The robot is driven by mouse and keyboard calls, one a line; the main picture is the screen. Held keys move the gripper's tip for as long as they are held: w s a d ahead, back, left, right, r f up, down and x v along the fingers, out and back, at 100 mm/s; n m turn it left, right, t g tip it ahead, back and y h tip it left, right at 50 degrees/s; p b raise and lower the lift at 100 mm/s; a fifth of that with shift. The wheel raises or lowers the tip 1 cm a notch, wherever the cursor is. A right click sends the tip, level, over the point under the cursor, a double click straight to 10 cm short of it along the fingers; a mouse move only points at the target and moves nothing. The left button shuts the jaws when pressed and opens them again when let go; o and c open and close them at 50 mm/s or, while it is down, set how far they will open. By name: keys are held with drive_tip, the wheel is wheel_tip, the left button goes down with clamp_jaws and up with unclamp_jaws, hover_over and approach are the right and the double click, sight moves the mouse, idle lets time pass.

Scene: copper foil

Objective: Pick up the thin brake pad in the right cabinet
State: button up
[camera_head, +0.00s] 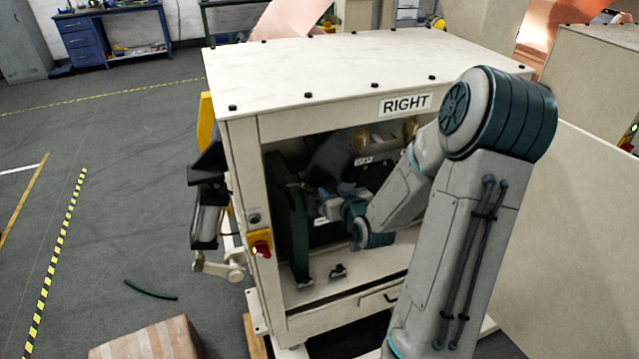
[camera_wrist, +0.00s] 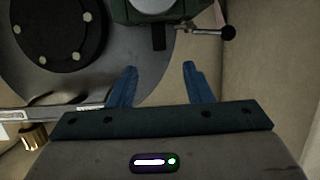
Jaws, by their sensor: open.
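The cabinet labelled RIGHT (camera_head: 330,52) stands in the middle of the head view with its front open. My arm reaches in through the opening, and my gripper (camera_head: 328,203) is inside it, partly hidden by my own wrist. In the wrist view my gripper (camera_wrist: 160,68) has two blue fingers spread apart with nothing between them. A small thin dark piece (camera_wrist: 159,38), possibly the brake pad, shows just beyond the fingertips, below a green housing (camera_wrist: 130,12) and at the rim of a grey disc (camera_wrist: 90,82). I cannot tell for sure that it is the pad.
A brass fitting (camera_wrist: 34,137) is at lower left. The cabinet's side wall (camera_wrist: 262,75) is close on the right. A cardboard box (camera_head: 145,342) stands on the floor outside.

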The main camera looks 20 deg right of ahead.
sight(321, 177)
drive_tip(key=p+x, duration=0.1)
drive_tip(key=x, duration=0.4)
drive_tip(key=shift+w+p, duration=0.45)
drive_tip(key=shift+w, duration=0.2)
drive_tip(key=shift+p+x, duration=0.85)
drive_tip(key=shift+x, duration=1.2)
drive_tip(key=shift+f, duration=0.1)
clamp_jaws()
